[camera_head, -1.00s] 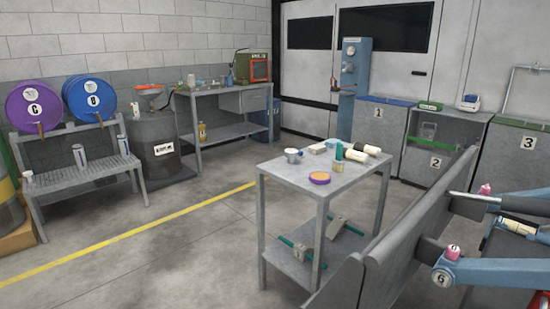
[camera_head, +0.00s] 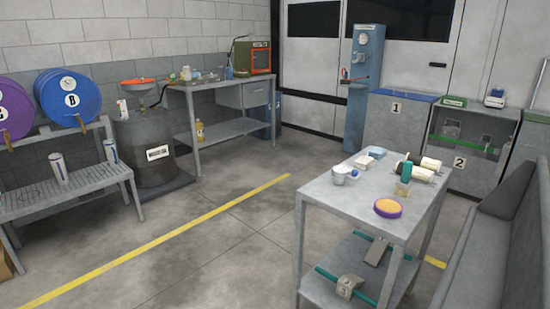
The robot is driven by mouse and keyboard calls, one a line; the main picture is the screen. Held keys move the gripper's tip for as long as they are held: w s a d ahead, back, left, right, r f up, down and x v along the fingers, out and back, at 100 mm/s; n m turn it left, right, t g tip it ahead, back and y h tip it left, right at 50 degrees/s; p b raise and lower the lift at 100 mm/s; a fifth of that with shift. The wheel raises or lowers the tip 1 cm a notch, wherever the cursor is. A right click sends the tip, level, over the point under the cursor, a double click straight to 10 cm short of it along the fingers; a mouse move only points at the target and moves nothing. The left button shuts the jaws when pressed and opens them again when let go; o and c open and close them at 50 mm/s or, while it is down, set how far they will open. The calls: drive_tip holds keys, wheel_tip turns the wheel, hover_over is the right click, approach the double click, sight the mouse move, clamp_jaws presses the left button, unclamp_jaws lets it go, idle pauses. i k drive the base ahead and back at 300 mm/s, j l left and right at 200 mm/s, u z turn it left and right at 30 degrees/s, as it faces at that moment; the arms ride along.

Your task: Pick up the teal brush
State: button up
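A small upright teal piece (camera_head: 406,171) with a tan part (camera_head: 402,188) at its foot stands on the top of the grey metal cart (camera_head: 338,198), right of the middle of the view. It looks like the teal brush, but it is too small to tell whether the teal and tan parts are one thing. Teal bars (camera_head: 328,274) with grey blocks (camera_head: 349,286) on them lie on the cart's lower shelf. My gripper is not in view.
A purple-rimmed orange disc (camera_head: 388,208), a white cup (camera_head: 341,177) and white cylinders (camera_head: 431,164) share the cart top. A grey bench-like structure (camera_head: 495,245) stands close on the right. A workbench (camera_head: 205,88) is behind. The floor left of the cart is clear.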

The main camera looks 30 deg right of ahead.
sight(403, 187)
drive_tip(key=i+z, duration=0.25)
drive_tip(key=z, duration=0.25)
drive_tip(key=i+j+z, duration=0.25)
drive_tip(key=z, duration=0.25)
drive_tip(key=i+j+z, duration=0.2)
drive_tip(key=z, duration=0.3)
drive_tip(key=i+j+z, duration=0.15)
drive_tip(key=j+z, duration=0.2)
drive_tip(key=z, duration=0.15)
drive_tip(key=i+j+z, duration=0.1)
drive_tip(key=j+z, duration=0.4)
drive_tip(key=l, duration=0.15)
